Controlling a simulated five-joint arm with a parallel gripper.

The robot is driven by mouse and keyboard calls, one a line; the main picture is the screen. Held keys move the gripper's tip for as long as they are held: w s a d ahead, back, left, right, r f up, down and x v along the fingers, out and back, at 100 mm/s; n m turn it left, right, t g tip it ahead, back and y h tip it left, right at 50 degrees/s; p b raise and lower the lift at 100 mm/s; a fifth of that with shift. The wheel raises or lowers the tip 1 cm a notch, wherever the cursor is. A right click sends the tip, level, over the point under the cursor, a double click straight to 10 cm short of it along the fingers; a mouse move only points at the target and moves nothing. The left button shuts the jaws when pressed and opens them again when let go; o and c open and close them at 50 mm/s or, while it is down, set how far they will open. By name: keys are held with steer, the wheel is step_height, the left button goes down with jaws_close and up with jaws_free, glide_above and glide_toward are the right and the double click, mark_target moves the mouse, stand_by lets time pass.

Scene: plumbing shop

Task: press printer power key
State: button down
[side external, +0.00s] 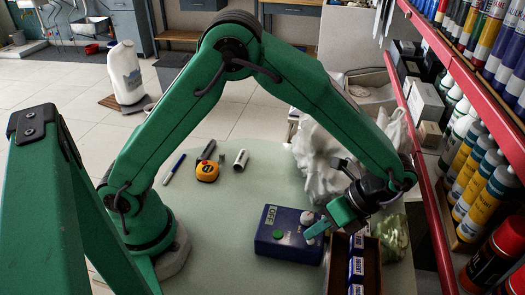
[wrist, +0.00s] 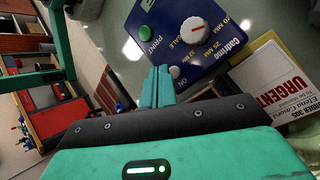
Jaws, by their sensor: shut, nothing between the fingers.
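The printer is a blue box (side external: 262,243) on the pale green table, and its panel (wrist: 208,50) fills the upper middle of the wrist view. The panel carries a green PRINT button (wrist: 145,33), a white dial (wrist: 194,31) with a red mark and a small pale round key (wrist: 174,72) labelled ON. My gripper (side external: 311,235) is shut and empty over the printer's right part in the side view. In the wrist view its fingertips (wrist: 161,72) appear right beside the ON key. I cannot tell whether they touch it. The ON key is not clear in the side view.
A brown tray (side external: 372,276) with blue-and-white boxes stands close right of the printer. A crumpled white bag (side external: 318,160) lies behind. A yellow tape measure (side external: 207,172) and a blue marker (side external: 174,168) lie left. An URGENT card (wrist: 284,82) shows in the wrist view.

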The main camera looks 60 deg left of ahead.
mark_target(314, 241)
steer(key=shift+f, duration=0.6)
stand_by(1.1)
steer(key=shift+r, duration=0.65)
steer(key=shift+r, duration=0.1)
step_height(314, 241, up, 6)
steer(key=shift+a+f, duration=0.1)
stand_by(0.9)
stand_by(1.1)
